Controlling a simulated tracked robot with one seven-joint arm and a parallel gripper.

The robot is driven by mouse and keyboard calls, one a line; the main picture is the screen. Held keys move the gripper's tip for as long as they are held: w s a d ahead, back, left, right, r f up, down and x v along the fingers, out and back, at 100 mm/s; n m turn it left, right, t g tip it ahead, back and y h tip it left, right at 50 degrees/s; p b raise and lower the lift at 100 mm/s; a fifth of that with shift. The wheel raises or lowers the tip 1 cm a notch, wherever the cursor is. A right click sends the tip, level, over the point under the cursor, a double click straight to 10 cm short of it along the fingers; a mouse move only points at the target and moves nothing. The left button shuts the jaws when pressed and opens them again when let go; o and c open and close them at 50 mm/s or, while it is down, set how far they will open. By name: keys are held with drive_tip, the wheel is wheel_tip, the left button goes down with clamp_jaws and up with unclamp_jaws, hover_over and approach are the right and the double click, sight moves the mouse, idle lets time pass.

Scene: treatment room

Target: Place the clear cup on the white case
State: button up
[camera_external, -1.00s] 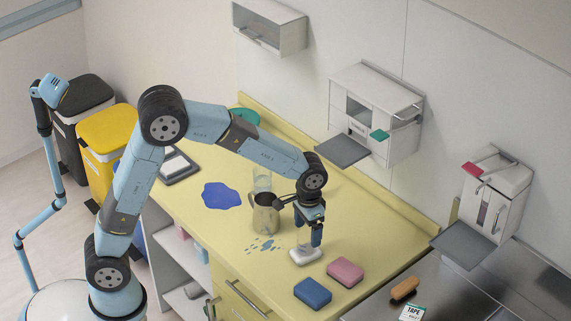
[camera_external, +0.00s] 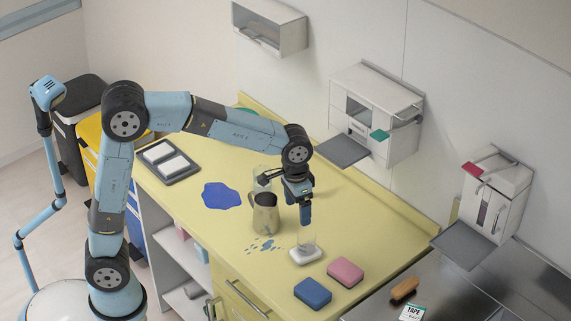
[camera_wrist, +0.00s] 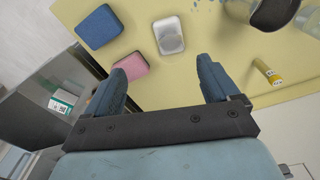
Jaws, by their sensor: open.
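The white case (camera_external: 307,257) lies on the yellow counter, in front of the pitcher. The clear cup (camera_external: 307,243) stands upright on top of it. In the wrist view the white case (camera_wrist: 161,26) is at top centre, with the round clear cup (camera_wrist: 173,43) on it, seen from above. My gripper (camera_external: 305,222) is above the cup, pointing down. In the wrist view my gripper's fingers (camera_wrist: 162,68) are spread with nothing between them, and the cup lies beyond the tips, apart from them.
A dark-topped pitcher (camera_external: 265,217) and another clear vessel (camera_external: 261,176) stand left of my gripper. A pink sponge (camera_external: 346,271) and blue sponge (camera_external: 312,292) lie in front. A yellow cylinder (camera_wrist: 267,72) shows in the wrist view. Wall cabinets (camera_external: 375,115) hang behind.

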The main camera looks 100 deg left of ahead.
drive_tip(key=s+d+r+m+t, duration=0.1)
drive_tip(key=s+d+r+m, duration=0.1)
drive_tip(key=s+d+r, duration=0.4)
drive_tip(key=s+d+r+m+t, duration=0.1)
drive_tip(key=s+d+r+t, duration=0.1)
drive_tip(key=s+d, duration=0.5)
drive_tip(key=s+d+f+m+t, duration=0.1)
drive_tip(key=s+d+m+t, duration=0.1)
drive_tip(key=s, duration=1.4)
drive_tip(key=shift+d+m, duration=0.4)
drive_tip(key=shift+d, duration=0.35)
